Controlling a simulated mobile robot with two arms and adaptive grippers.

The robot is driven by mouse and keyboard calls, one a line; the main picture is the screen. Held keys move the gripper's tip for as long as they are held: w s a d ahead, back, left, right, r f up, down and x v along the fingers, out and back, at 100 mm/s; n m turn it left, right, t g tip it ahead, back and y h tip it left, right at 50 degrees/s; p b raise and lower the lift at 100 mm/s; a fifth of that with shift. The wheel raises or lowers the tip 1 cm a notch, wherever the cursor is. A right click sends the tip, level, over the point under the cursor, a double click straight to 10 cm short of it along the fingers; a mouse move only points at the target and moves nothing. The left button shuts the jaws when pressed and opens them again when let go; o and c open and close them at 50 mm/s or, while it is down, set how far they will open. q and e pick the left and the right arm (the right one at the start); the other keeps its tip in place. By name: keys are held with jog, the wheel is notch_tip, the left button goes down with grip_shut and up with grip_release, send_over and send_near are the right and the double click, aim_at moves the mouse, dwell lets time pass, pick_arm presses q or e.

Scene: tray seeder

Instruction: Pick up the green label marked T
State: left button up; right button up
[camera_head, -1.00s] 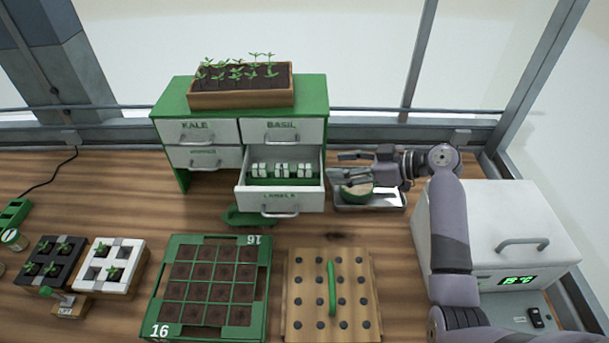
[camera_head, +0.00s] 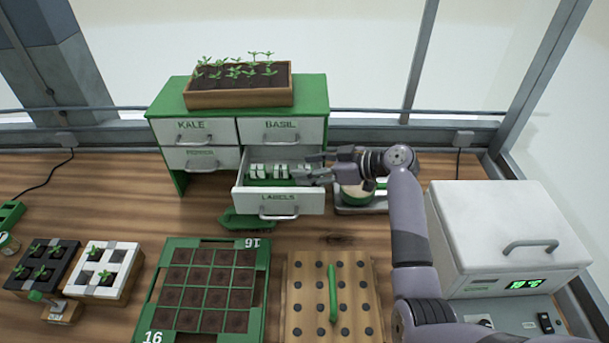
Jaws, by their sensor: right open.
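The drawer marked LABELS (camera_head: 278,198) is pulled open at the lower right of the green cabinet (camera_head: 320,92). Several white labels (camera_head: 268,171) stand in a row in a green holder inside it; any letters on them are too small to read, so I cannot tell which is the T label. My right gripper (camera_head: 308,168) is open, its fingers pointing left over the right end of the drawer, close to the labels. Its fingers hide the right end of the row. My left gripper is out of view.
A metal tray with a round pot (camera_head: 357,194) stands right of the drawer, partly under my right gripper. A white box (camera_head: 510,225) with a display is at the right. A green seed tray (camera_head: 258,290) and a dibble board (camera_head: 365,275) lie in front. A seedling box (camera_head: 240,97) sits on the cabinet.

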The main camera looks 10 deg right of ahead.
jog(key=c, duration=1.1)
jog(key=shift+r, duration=0.1)
